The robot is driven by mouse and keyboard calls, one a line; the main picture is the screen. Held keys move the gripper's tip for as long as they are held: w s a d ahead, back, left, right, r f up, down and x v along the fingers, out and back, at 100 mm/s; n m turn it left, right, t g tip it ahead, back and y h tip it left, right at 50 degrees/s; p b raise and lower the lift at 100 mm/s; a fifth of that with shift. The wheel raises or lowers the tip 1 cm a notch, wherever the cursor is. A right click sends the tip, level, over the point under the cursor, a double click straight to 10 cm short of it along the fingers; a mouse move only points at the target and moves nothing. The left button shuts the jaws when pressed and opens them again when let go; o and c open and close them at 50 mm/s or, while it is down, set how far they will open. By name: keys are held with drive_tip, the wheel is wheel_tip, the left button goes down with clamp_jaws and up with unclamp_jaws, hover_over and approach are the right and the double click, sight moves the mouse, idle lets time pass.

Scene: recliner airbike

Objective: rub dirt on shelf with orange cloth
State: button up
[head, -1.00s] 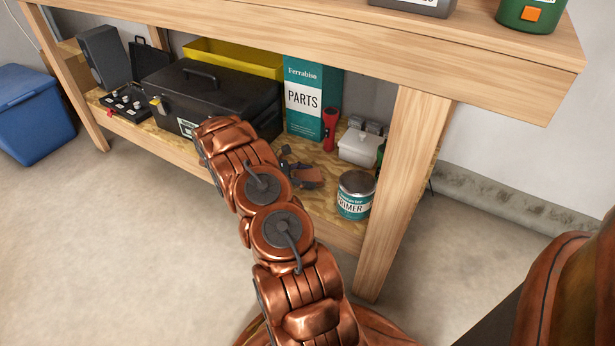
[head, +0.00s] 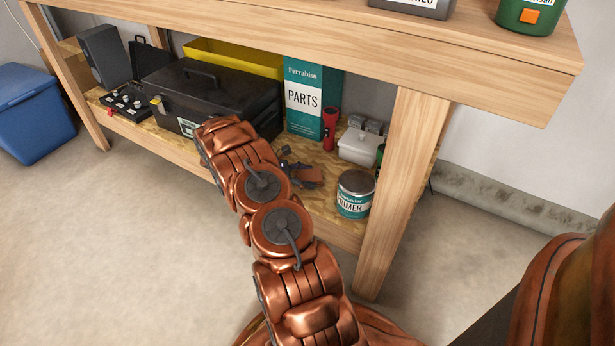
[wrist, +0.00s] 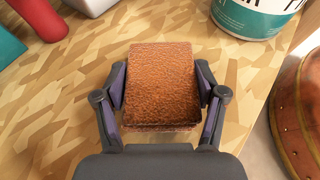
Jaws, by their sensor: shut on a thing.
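My gripper (wrist: 161,95) is shut on the orange cloth (wrist: 162,80), a folded, rough, orange-brown block held between its two fingers in the wrist view. The cloth is over the lower wooden shelf (wrist: 70,85); I cannot tell whether it touches the surface. In the head view the gripper (head: 297,168) reaches over the shelf (head: 338,222), between the black toolbox and the primer can, and the cloth (head: 308,175) shows small and brownish. No distinct dirt patch can be told from the mottled board; any dirt under the cloth is hidden.
A primer can (head: 355,194) stands right of the gripper, near a table leg (head: 402,190). Behind are a red flashlight (head: 330,128), a white container (head: 358,148) and a PARTS box (head: 304,100). A black toolbox (head: 212,98) stands left. The tabletop (head: 450,60) overhangs the shelf.

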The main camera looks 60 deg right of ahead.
drive_tip(key=shift+s, duration=0.75)
drive_tip(key=shift+w+f+p, duration=0.2)
drive_tip(key=shift+w+p, duration=0.45)
drive_tip(key=shift+w, duration=0.45)
drive_tip(key=shift+w+a+p, duration=0.15)
drive_tip(key=shift+w+p, duration=0.25)
drive_tip(key=shift+w, duration=0.15)
drive_tip(key=shift+s, duration=0.1)
